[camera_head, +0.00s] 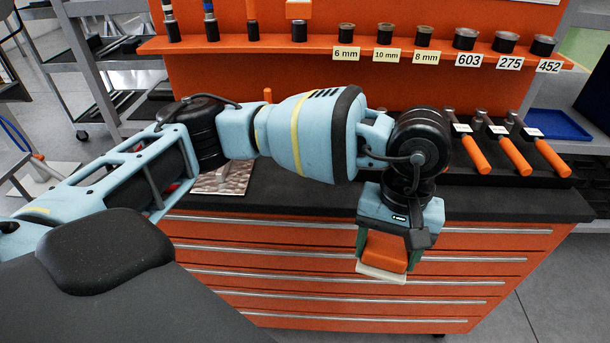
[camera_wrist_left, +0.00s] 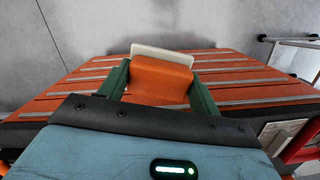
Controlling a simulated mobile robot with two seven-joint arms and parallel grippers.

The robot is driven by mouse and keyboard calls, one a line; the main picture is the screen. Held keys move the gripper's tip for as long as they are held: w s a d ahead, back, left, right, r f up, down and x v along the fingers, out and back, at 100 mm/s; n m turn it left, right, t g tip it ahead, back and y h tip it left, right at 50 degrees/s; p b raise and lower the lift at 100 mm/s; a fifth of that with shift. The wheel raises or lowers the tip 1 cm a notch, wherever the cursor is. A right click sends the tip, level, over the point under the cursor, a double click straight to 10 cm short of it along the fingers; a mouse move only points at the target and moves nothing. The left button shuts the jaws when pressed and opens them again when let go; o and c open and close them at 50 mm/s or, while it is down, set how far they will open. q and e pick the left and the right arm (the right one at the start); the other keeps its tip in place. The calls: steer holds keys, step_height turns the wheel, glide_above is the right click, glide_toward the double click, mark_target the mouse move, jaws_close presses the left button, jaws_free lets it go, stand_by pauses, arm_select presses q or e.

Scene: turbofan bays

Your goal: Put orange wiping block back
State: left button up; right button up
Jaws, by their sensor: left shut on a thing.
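The orange wiping block (camera_head: 386,252) has an orange body and a pale pad along its lower edge. My left gripper (camera_head: 388,248) is shut on it and holds it in front of the orange drawer cabinet, beyond the worktop's front edge. In the left wrist view, the block (camera_wrist_left: 160,78) sits between the two green fingers of my left gripper (camera_wrist_left: 160,88), its pale pad at the far end. My right gripper is not in view.
The dark worktop (camera_head: 290,196) tops the drawer cabinet (camera_head: 270,262). Orange-handled tools (camera_head: 515,156) lie in a black holder at the right. Above, an orange shelf (camera_head: 330,44) carries labelled sockets. A blue tray (camera_head: 556,124) stands at the far right.

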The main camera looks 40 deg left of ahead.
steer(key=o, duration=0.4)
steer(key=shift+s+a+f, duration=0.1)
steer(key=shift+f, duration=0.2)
arm_select(q)
steer(key=a+m+t+y+b, duration=0.1)
steer(key=a+m+t, duration=0.1)
steer(key=a+m, duration=2.9)
steer(key=shift+s+r+m+t, duration=0.3)
steer(key=shift+s+r+m, duration=0.1)
steer(key=shift+m, duration=0.4)
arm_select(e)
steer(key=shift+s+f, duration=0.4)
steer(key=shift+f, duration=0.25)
